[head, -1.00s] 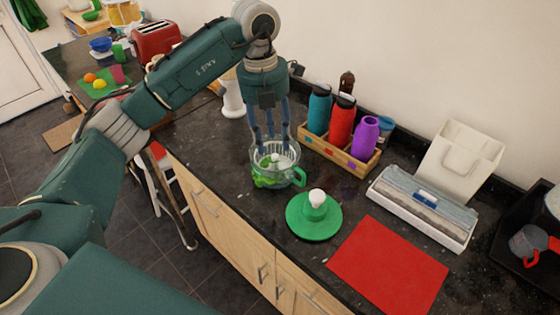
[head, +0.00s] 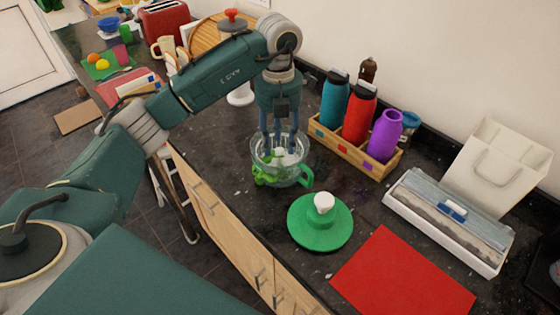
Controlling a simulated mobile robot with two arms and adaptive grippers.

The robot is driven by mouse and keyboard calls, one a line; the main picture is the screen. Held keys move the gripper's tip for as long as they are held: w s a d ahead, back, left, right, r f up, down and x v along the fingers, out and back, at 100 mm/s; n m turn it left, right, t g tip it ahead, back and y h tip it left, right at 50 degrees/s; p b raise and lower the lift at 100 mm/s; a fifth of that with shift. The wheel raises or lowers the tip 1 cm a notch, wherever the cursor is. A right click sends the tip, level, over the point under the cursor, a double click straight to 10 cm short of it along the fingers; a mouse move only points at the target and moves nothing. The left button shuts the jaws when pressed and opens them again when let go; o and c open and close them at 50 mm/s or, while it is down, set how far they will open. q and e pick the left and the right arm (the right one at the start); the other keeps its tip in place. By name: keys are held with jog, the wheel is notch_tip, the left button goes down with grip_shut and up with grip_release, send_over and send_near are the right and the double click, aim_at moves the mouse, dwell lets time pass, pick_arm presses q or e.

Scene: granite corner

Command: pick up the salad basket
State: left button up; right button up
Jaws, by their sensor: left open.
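The salad basket (head: 288,150) is a pale slotted basket inside a clear bowl (head: 282,176) with a green handle and green at its base, on the dark granite counter. My left gripper (head: 282,145) points straight down over the basket, open, with its blue-grey fingers reaching into the bowl's mouth. I cannot tell whether the fingers touch the basket. A green round lid (head: 321,228) with a white knob lies on the counter in front and to the right of the bowl. My right gripper is not in view.
A wooden crate (head: 342,151) with teal, red and purple bottles stands behind the bowl to the right. A red mat (head: 400,276) lies at the front right. A white-framed tray (head: 448,220) and a white bag (head: 498,167) stand farther right. The counter's front edge is close to the bowl.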

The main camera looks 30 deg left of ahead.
aim_at(279, 157)
pick_arm(q)
jog(key=shift+f, duration=0.65)
jog(key=f+p, duration=0.1)
jog(key=f, duration=0.1)
jog(key=f+p, duration=0.1)
jog(key=f, duration=0.1)
jog(key=shift+w+f+p, duration=0.2)
jog(key=shift+f+p, duration=0.05)
jog(key=shift+p, duration=0.05)
jog(key=shift+f, duration=0.35)
jog(key=shift+c, duration=0.5)
grip_shut()
